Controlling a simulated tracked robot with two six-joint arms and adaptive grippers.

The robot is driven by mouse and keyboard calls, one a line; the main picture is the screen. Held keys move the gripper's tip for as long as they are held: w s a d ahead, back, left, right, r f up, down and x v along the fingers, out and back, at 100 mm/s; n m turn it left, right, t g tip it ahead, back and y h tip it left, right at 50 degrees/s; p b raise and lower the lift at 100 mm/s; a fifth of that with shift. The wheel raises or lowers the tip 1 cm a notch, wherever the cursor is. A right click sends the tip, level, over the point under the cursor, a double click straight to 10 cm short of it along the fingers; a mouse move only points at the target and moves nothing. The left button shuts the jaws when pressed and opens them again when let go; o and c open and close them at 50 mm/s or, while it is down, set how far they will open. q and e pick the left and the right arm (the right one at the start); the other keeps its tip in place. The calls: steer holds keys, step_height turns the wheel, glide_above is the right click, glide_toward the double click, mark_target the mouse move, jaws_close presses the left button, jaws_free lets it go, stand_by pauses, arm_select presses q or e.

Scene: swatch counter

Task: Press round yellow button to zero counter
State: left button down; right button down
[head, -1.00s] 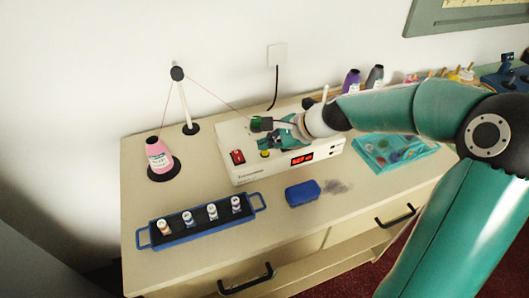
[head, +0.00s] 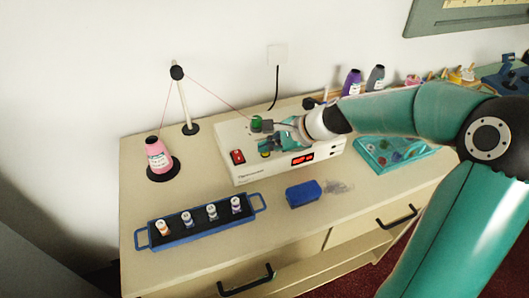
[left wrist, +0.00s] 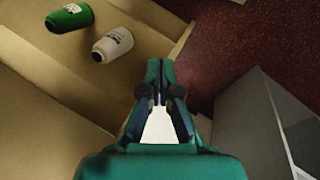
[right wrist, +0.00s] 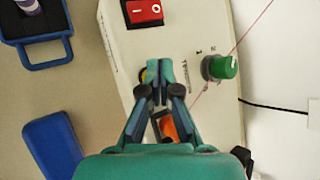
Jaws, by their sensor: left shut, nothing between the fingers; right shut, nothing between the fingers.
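The white counter machine (head: 245,172) stands on the worktop with a red rocker switch (head: 237,157), a green knob (head: 256,123) and a lit red display (head: 302,160). The round yellow button (head: 264,154) is on its top between switch and display, mostly hidden by my right gripper (head: 268,149). In the right wrist view a sliver of the yellow button (right wrist: 142,76) shows beside the shut, empty fingertips (right wrist: 159,66). I cannot tell whether they touch it. My left gripper (left wrist: 160,66) is shut and empty, away from the machine; it shows only in the left wrist view.
A blue rack with small spools (head: 178,240) and a blue block (head: 303,194) lie in front of the machine. A pink thread cone (head: 158,158) stands left, its thread running over a post (head: 184,104) towards the machine. A teal tray (head: 377,164) lies right.

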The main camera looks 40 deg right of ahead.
steer(key=shift+f, duration=0.15)
stand_by(0.3)
steer(key=shift+r+p, duration=0.7)
steer(key=shift+r, duration=0.15)
steer(key=shift+r, duration=0.1)
step_height(320, 180, up, 5)
steer(key=p, duration=0.4)
steer(key=shift+p, duration=0.4)
